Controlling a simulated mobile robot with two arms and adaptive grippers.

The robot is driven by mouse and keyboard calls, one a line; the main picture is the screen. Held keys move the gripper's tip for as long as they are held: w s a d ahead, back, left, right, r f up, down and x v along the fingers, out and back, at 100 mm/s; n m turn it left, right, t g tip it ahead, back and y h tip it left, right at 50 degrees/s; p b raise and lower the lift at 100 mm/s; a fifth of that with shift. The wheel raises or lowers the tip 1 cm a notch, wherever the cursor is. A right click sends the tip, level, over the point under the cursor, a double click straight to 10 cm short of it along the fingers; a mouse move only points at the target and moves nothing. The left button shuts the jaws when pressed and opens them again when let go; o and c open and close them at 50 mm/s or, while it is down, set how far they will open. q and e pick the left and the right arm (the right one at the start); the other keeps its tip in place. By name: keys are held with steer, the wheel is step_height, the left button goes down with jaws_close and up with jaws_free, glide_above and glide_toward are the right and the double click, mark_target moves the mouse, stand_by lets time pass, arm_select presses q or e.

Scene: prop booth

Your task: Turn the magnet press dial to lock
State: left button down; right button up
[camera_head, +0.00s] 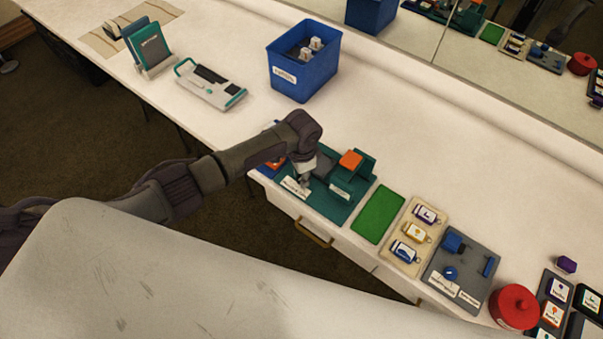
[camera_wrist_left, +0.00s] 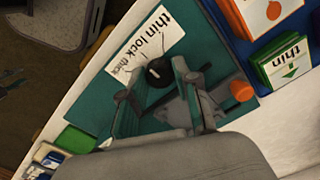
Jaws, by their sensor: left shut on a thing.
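The magnet press is a teal base (camera_head: 327,203) with an orange-topped block (camera_head: 350,160), near the table's front edge in the head view. My left gripper (camera_head: 304,182) reaches down onto the front left part of this base. In the left wrist view, the black round dial (camera_wrist_left: 157,72) with a small white mark sits between the fingertips of my left gripper (camera_wrist_left: 155,80), which is shut on it. A white label (camera_wrist_left: 146,42) reading "thin", "lock" and "thick" lies beside the dial. In the head view my gripper largely hides the dial. My right gripper is not in view.
Right of the press are a green mat (camera_head: 378,214), a beige tray (camera_head: 418,214) with tags, a grey board (camera_head: 468,247) and a red round container (camera_head: 514,306). A blue bin (camera_head: 304,75) stands behind. The table is clear between bin and press.

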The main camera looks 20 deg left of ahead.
arm_select(q)
steer(key=c, duration=1.1)
jaws_free()
steer(key=shift+c, duration=0.2)
steer(key=shift+r, duration=0.15)
step_height(320, 180, up, 12)
steer(key=shift+d, duration=0.15)
